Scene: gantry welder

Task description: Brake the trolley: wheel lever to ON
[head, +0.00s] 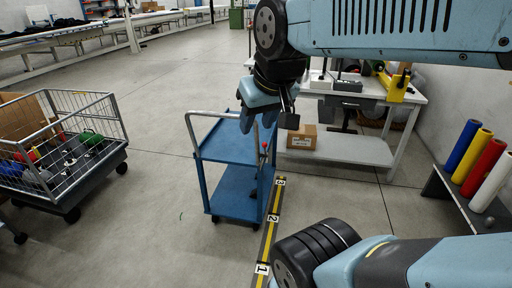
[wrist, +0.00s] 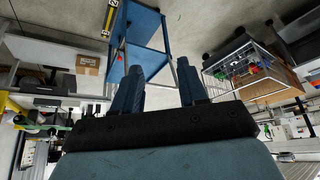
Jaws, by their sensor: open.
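The trolley (head: 225,148) is a blue two-shelf cart with a grey push handle, standing on the floor in the middle of the head view. It also shows in the wrist view (wrist: 146,27), at the top. A small red-tipped lever (head: 264,147) stands at the trolley's right side; a red spot there also shows in the wrist view (wrist: 120,57). I cannot read ON or OFF marks or tell the lever's setting. My gripper (head: 258,122) is open and empty, above the trolley's upper shelf in the head view. Its two blue fingers (wrist: 160,68) are apart in the wrist view.
A yellow-black floor strip (head: 270,227) with numbers runs along the trolley's right. A wire cart (head: 105,125) stands left. A white workbench (head: 340,150) with a cardboard box (head: 302,136) is behind right. Coloured rolls (head: 475,163) stand far right. Floor left of the trolley is clear.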

